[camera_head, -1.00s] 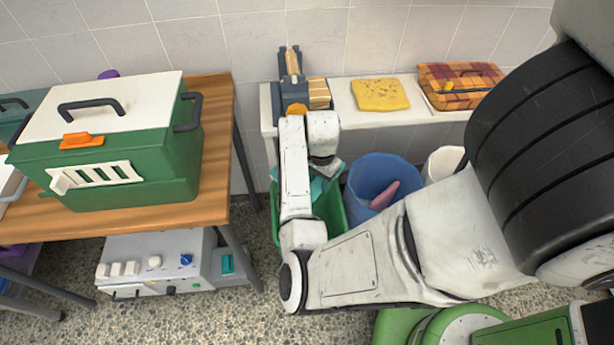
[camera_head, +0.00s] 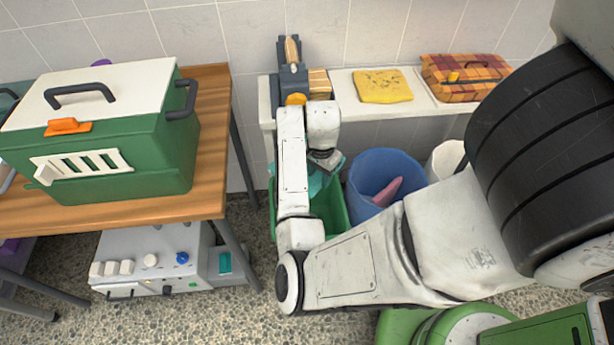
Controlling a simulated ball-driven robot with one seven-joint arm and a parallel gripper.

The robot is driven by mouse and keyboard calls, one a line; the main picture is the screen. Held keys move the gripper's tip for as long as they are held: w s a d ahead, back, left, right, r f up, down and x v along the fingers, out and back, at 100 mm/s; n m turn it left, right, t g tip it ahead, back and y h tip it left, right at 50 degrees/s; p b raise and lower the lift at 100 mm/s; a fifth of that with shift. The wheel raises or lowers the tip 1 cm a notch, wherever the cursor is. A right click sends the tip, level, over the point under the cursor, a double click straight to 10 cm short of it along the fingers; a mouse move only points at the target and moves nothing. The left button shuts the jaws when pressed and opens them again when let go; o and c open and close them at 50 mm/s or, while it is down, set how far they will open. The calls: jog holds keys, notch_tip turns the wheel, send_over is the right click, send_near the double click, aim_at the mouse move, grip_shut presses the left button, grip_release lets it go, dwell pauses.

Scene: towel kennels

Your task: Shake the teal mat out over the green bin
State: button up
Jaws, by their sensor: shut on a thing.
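The teal mat (camera_head: 333,166) hangs bunched inside or just over the mouth of the green bin (camera_head: 336,218). Only small parts of it show beside and below my wrist. My gripper (camera_head: 325,160) points down above the bin, shut on the mat. Its fingertips are mostly hidden by my arm, which also covers the bin's left part and middle. The bin stands on the floor below the white ledge. I cannot see how far down the mat hangs.
A blue bin (camera_head: 365,168) with a pink cloth (camera_head: 387,191) stands right beside the green bin; a white bin (camera_head: 443,162) is beyond. The ledge (camera_head: 344,92) holds a yellow cloth (camera_head: 383,86) and plaid case (camera_head: 464,78). A wooden table (camera_head: 212,150) with a green carrier (camera_head: 140,155) is left.

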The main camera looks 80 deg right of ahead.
jog(key=shift+s+a+f, duration=0.1)
jog(key=shift+f, duration=1.45)
jog(key=shift+s+f, duration=0.1)
jog(key=shift+f, duration=1.4)
jog(key=shift+w, duration=0.1)
